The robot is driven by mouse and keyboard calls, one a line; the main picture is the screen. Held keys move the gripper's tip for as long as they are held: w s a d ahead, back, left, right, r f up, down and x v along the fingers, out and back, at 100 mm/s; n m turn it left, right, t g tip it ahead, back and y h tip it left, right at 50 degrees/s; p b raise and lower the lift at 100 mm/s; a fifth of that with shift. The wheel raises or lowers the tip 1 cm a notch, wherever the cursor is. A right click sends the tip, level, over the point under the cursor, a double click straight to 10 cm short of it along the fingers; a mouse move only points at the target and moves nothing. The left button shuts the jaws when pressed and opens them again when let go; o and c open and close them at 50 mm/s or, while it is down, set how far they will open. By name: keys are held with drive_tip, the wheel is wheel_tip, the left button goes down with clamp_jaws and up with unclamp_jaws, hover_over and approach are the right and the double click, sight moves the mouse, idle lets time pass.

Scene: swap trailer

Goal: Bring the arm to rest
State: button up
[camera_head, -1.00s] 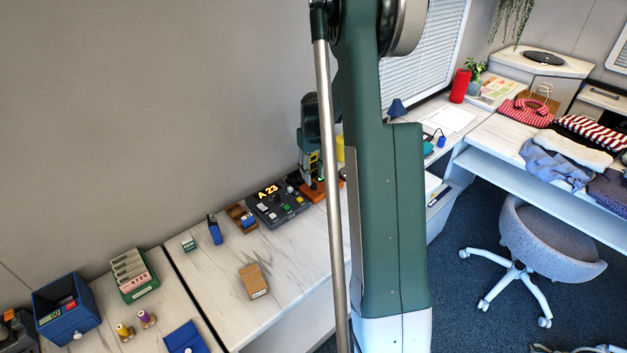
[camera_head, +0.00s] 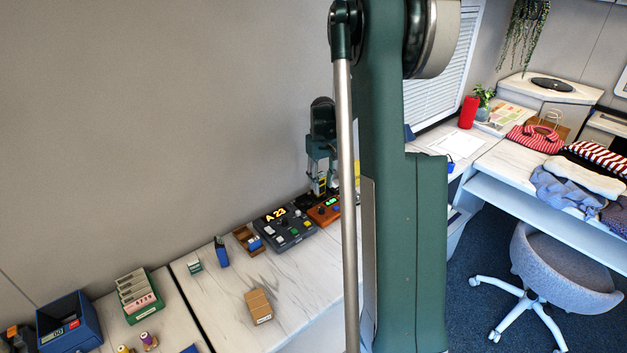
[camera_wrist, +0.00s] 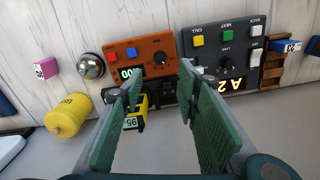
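My gripper (camera_head: 319,188) hangs fingers down at the back of the marble-topped counter (camera_head: 220,290), by the orange control box (camera_head: 322,212). In the wrist view my gripper (camera_wrist: 160,82) has its two green fingers apart with nothing held between them. A yellow block marked 95 (camera_wrist: 141,112) shows behind the left finger, beyond the fingers; its contact with anything is unclear. My large green arm link stands upright in the head view and hides part of the counter and wall.
A dark console reading A 23 (camera_head: 285,232) sits beside the orange box. A yellow cylinder (camera_wrist: 68,115) and silver dome (camera_wrist: 91,66) are near it. A cardboard box (camera_head: 258,306), green card rack (camera_head: 138,297) and blue bin (camera_head: 68,322) stand leftward. A chair (camera_head: 565,265) is at right.

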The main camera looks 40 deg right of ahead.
drive_tip(key=shift+a, duration=0.1)
drive_tip(key=s+a+r+t, duration=0.1)
drive_tip(key=s+a+r, duration=0.2)
drive_tip(key=a+r, duration=0.35)
drive_tip(key=s+a+r+n+t+h, duration=0.1)
drive_tip(key=s+a+r, duration=0.25)
drive_tip(key=a, duration=0.65)
drive_tip(key=s+a+r+t, duration=0.1)
drive_tip(key=s+a+r, duration=0.2)
drive_tip(key=a+r, duration=0.45)
drive_tip(key=s+a+f+n+t+y, duration=0.1)
drive_tip(key=s+a+t, duration=0.3)
drive_tip(key=s+a, duration=1.4)
drive_tip(key=shift+s+a+f+n, duration=0.25)
drive_tip(key=shift+s+a+n, duration=0.1)
drive_tip(key=shift+a, duration=0.55)
